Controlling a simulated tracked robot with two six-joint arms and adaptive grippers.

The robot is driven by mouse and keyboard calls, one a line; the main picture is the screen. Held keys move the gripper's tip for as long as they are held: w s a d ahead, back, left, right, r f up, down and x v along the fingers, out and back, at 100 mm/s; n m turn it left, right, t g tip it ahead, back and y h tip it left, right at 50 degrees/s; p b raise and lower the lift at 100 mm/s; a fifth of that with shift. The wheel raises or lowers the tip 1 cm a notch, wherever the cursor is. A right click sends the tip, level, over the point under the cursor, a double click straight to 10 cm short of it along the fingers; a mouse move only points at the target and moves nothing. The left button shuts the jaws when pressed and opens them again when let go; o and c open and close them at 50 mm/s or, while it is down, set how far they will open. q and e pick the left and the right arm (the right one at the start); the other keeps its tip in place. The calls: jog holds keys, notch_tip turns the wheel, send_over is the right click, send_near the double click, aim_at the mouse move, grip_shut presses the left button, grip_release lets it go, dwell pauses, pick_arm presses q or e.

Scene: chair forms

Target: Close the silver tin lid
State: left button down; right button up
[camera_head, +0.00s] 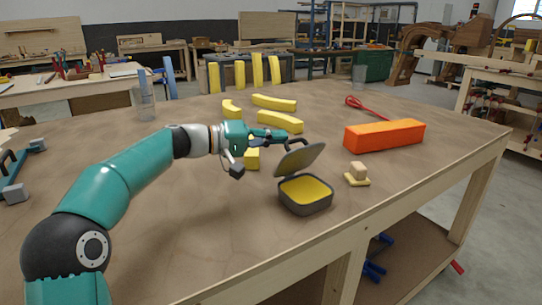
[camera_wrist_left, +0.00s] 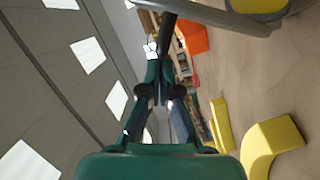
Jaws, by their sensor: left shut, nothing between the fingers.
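The silver tin (camera_head: 306,207) sits on the table with yellow contents inside. Its grey lid (camera_head: 300,159) is hinged at the back and stands open, tilted up over the tin. In the left wrist view the lid (camera_wrist_left: 232,17) shows as a grey slab at the top, with part of the yellow contents beside it. My left gripper (camera_head: 283,135) is shut and empty, with its fingertips close to the lid's upper left edge. I cannot tell whether they touch it. In the wrist view its fingers (camera_wrist_left: 160,50) are together. My right gripper is not in view.
Right of the tin are a small wooden block on a yellow base (camera_head: 357,174) and an orange block (camera_head: 385,135). Yellow curved pieces (camera_head: 280,121) lie behind my gripper. Table front right is clear.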

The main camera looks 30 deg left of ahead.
aim_at(295, 153)
pick_arm(q)
jog(key=s+d+f+m+y+b, duration=0.1)
jog(key=d+m+b, duration=0.1)
jog(key=b, duration=0.1)
jog(key=s+d+f+m+b, duration=0.1)
jog(key=d+m+b, duration=0.1)
jog(key=m+b, duration=0.1)
jog(key=s+d+m+y+b, duration=0.1)
jog(key=s+d+m+b, duration=0.1)
jog(key=b, duration=0.3)
jog(key=shift+d+f+m+y, duration=0.3)
jog(key=shift+d+f, duration=0.1)
jog(key=m+b, duration=0.1)
jog(key=d+f+b, duration=0.1)
jog(key=shift+s+d+m+y+b, duration=0.1)
jog(key=shift+s+m+y+b, duration=0.25)
jog(key=shift+m+y+b, duration=0.05)
jog(key=shift+f, duration=0.1)
jog(key=shift+d+f, duration=0.1)
